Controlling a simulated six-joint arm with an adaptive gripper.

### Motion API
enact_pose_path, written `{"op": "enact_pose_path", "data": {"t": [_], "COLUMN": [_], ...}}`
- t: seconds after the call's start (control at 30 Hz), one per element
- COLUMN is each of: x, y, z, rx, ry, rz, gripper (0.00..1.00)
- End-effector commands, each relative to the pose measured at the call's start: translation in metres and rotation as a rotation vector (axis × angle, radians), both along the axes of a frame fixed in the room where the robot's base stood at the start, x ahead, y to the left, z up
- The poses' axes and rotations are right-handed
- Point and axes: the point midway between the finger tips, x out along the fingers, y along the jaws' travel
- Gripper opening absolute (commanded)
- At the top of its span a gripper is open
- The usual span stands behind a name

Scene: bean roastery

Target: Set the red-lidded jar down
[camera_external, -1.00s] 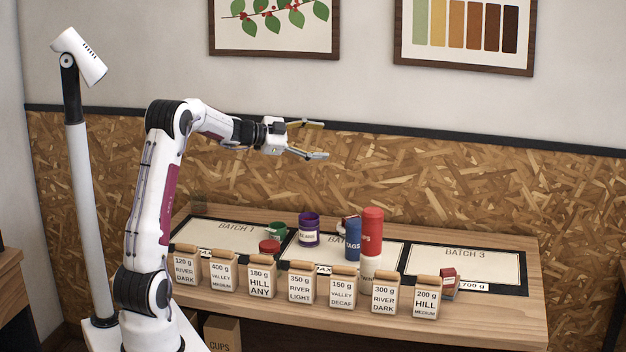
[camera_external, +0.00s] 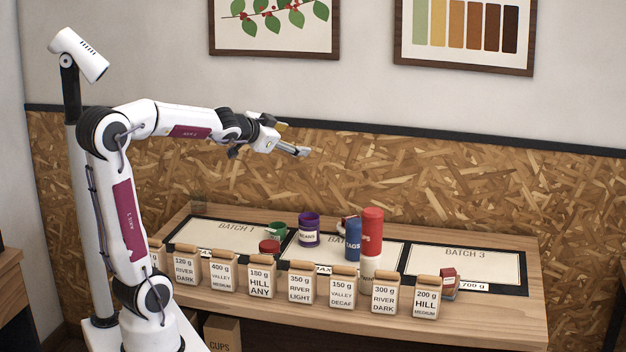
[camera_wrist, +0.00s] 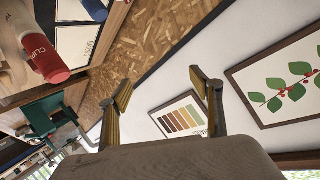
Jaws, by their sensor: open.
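A low jar with a red lid (camera_external: 269,246) stands upright on the table, at the right edge of the Batch 1 mat (camera_external: 208,232). The bags in front hide its lower part. My gripper (camera_external: 292,138) is open and empty, high above the table and well apart from the jar. Its two spread fingers (camera_wrist: 162,85) also show in the wrist view with nothing between them, facing the wall. I cannot make out the jar in the wrist view.
Several labelled bags (camera_external: 260,283) line the table's front. A purple tin (camera_external: 309,230), a green cup (camera_external: 277,230), a blue tin (camera_external: 353,240) and a tall red clips container (camera_external: 372,228) stand behind them. The Batch 3 mat (camera_external: 465,265) is mostly clear.

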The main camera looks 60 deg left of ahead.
Motion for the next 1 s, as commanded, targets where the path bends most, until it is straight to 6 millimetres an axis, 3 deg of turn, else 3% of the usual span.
{"op": "enact_pose_path", "data": {"t": [0.27,0.7,0.83,1.0], "x": [-0.079,-0.22,-0.252,-0.273], "y": [-0.05,-0.146,-0.168,-0.182], "z": [-0.044,-0.136,-0.155,-0.167], "rx": [-0.152,-0.404,-0.455,-0.486], "ry": [0.147,0.465,0.546,0.598], "rz": [0.06,0.022,-0.007,-0.029], "gripper": [0.65,0.65,0.65,0.65]}}
